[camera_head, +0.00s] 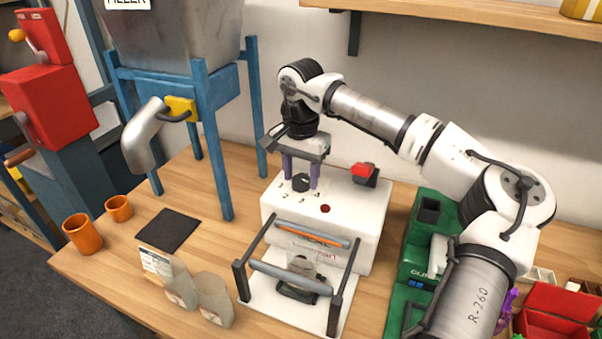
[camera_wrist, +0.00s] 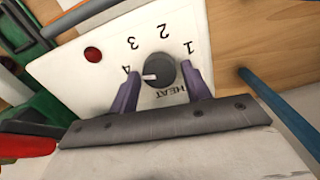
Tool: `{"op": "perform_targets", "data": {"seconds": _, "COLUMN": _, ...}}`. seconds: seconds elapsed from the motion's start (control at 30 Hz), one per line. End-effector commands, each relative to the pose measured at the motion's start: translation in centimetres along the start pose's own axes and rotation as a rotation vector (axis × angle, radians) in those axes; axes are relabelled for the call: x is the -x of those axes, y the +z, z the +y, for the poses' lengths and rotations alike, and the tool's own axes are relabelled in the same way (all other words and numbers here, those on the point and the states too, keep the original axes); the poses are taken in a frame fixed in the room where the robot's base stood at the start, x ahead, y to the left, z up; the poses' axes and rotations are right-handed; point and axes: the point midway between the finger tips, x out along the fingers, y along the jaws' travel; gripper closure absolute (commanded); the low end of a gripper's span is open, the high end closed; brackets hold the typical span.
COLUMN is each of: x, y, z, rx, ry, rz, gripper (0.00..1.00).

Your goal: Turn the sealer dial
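The white sealer (camera_head: 345,225) stands on the table. Its black round dial (camera_head: 300,183) is on the top face, and in the wrist view the dial (camera_wrist: 161,72) sits by the numbers 1 to 4 and the word HEAT. The dial's pale mark lies on its left side there, towards the 4. My gripper (camera_head: 301,178) is pointed down over the dial. Its two purple fingers stand one on each side of the dial, and in the wrist view my gripper (camera_wrist: 160,78) shows small gaps between fingers and dial, so it looks open.
A red button (camera_wrist: 93,54) is on the sealer's face near the dial. A red-topped switch (camera_head: 365,173) stands at the sealer's back right. A blue-legged filler (camera_head: 210,150) is at left. Paper bags (camera_head: 215,298), a dark mat (camera_head: 168,229) and orange cups (camera_head: 82,233) are at front left.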

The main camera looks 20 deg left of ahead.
Motion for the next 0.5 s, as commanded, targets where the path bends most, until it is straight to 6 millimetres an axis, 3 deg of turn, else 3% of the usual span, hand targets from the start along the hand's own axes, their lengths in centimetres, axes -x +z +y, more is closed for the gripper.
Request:
{"op": "perform_targets", "data": {"seconds": 0.1, "x": -0.1, "y": 0.0, "z": 0.0, "rx": 0.000, "ry": 0.002, "rz": -0.001, "gripper": 0.41}}
{"op": "perform_targets", "data": {"seconds": 0.37, "x": -0.1, "y": 0.0, "z": 0.0, "rx": 0.000, "ry": 0.003, "rz": -0.002, "gripper": 0.41}}
{"op": "perform_targets", "data": {"seconds": 0.5, "x": 1.1, "y": 0.0, "z": 0.0, "rx": -0.001, "ry": 0.002, "rz": 0.000, "gripper": 0.41}}
